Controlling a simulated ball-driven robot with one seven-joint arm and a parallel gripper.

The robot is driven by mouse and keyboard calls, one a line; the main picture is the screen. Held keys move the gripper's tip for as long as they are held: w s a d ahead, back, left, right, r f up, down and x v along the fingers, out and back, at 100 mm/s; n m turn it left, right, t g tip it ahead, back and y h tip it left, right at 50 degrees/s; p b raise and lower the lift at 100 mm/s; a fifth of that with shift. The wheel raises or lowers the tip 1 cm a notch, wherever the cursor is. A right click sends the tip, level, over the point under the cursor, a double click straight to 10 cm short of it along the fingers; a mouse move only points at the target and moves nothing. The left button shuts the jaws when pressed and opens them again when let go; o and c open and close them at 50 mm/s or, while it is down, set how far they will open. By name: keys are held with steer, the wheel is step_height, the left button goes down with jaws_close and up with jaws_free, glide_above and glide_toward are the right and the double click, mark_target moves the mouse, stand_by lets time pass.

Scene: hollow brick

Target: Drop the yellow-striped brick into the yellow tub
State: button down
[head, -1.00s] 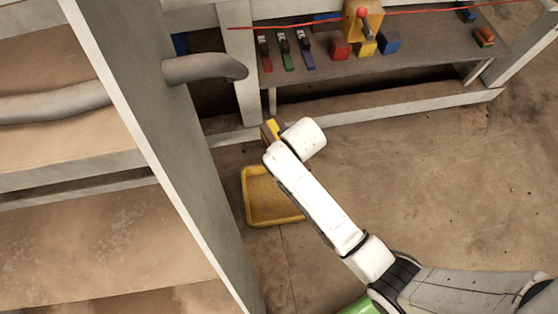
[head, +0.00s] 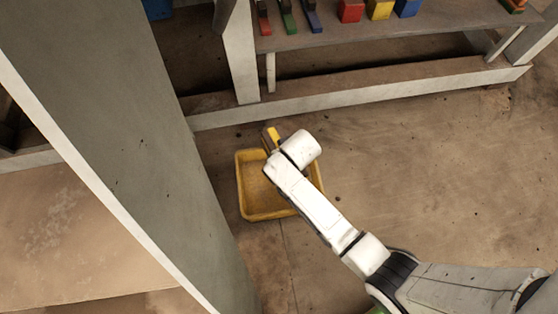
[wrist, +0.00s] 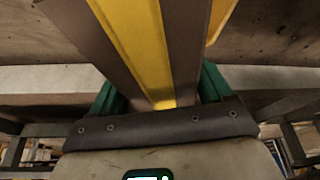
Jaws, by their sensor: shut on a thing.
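The yellow-striped brick (wrist: 150,40) fills the top middle of the wrist view, brown with yellow bands. My gripper (wrist: 158,98) is shut on it, with green finger parts at both sides of the brick. In the head view the brick (head: 272,138) shows as a small yellow and brown piece beyond my white wrist, which hides most of my gripper. The yellow tub (head: 247,205) stands on the floor below, partly covered by my arm. The brick appears over the tub's far edge in the picture; its height above the tub is hard to tell.
A grey upright panel (head: 150,130) stands close left of the tub. A low grey bench (head: 400,45) with red, yellow and blue blocks and several coloured clips is behind. Its lower rail (head: 370,98) runs beyond the tub. The brown floor (head: 430,190) to the right is clear.

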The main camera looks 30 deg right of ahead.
steer(key=shift+f+b, duration=3.95)
steer(key=shift+f, duration=0.65)
steer(key=shift+c, duration=1.1)
jaws_free()
steer(key=shift+o, duration=1.1)
steer(key=shift+s+f, duration=0.1)
steer(key=shift+f, duration=0.05)
steer(key=p+v, duration=0.6)
steer(key=v, duration=0.5)
